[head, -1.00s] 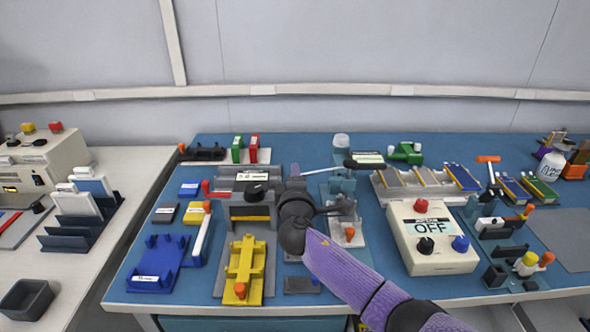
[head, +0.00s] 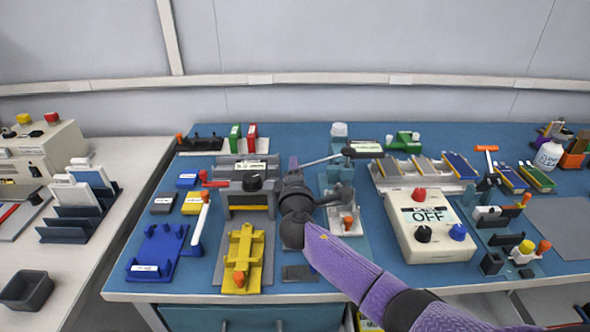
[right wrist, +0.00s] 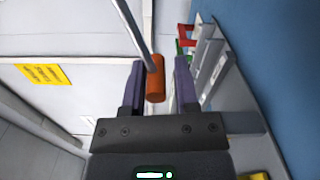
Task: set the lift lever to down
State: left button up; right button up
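The lift lever appears to be the thin grey rod (head: 325,159) at the back middle of the blue table in the head view. It runs left from a dark pivot (head: 348,152) beside a labelled block, and its left end is hidden behind my right gripper (head: 293,165). In the right wrist view an orange-brown knob (right wrist: 155,80) on a grey rod (right wrist: 135,32) lies between the two fingers of my right gripper (right wrist: 160,75). The fingers are open, with gaps showing beside the knob. My left gripper is not in view.
A grey press-like block (head: 248,185) and a yellow fixture (head: 242,260) stand left of my right arm. A white box reading OFF (head: 435,240) stands to the right. A green clamp (head: 403,141) and red and green holders stand at the back.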

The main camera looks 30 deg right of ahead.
jog(key=shift+o, duration=0.9)
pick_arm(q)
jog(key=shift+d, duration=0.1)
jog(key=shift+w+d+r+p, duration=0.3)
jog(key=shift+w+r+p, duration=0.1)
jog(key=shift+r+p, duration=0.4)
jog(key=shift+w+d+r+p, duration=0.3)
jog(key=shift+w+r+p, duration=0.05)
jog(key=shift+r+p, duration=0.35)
pick_arm(e)
jog(key=v, duration=1)
